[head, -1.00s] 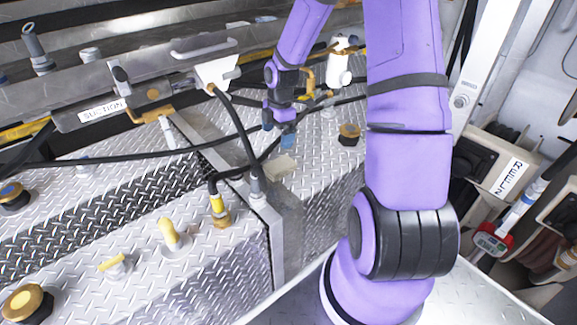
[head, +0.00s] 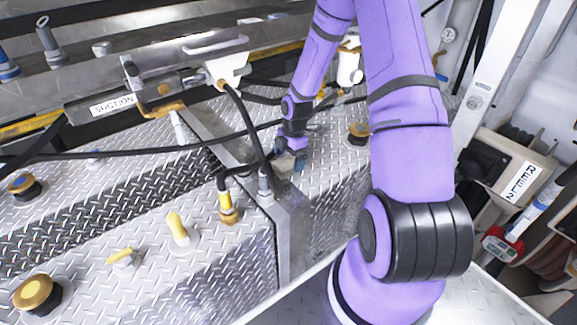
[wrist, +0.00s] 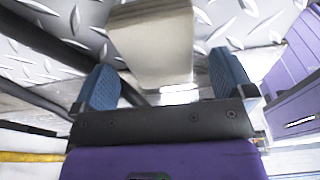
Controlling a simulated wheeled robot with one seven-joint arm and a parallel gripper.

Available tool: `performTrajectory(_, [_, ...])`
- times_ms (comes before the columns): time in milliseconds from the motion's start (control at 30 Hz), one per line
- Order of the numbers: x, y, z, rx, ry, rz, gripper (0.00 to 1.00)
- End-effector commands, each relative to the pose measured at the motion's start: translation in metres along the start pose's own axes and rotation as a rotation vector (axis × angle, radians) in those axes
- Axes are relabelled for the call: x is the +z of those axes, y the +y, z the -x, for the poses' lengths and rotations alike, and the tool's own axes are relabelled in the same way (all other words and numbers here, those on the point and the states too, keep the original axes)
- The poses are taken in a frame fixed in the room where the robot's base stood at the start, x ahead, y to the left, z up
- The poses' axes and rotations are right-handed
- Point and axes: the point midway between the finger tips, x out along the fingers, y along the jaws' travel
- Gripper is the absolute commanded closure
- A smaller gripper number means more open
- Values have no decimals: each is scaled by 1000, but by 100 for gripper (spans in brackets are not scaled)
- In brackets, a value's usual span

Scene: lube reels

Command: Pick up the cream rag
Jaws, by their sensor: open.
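The cream rag (wrist: 150,45) looks like a pale, block-shaped piece in the wrist view, lying on the metal diamond plate. Its near end reaches between the two blue finger pads of my gripper (wrist: 160,64). In the head view my gripper (head: 290,160) points down at the rag (head: 284,172), which is small and partly hidden by the fingers. My gripper is open and holds nothing.
A black hose (head: 245,130) and a yellow-collared fitting (head: 228,208) stand just left of my gripper. A brass cap (head: 358,133) sits to its right. The white dispenser (head: 349,68) is behind my arm. The plate's front edge drops off nearby.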

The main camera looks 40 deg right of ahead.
Motion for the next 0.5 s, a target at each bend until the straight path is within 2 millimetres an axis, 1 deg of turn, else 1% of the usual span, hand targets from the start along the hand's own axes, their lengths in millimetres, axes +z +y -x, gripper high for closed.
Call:
performTrajectory(33, [0,0,-8,-1,1,1,0])
performTrajectory(100, [0,0,-16,-2,1,0,0])
performTrajectory(200, [0,0,-23,0,0,0,0])
performTrajectory(467, [0,0,-25,1,0,0,0])
performTrajectory(500, [0,0,-25,1,0,0,7])
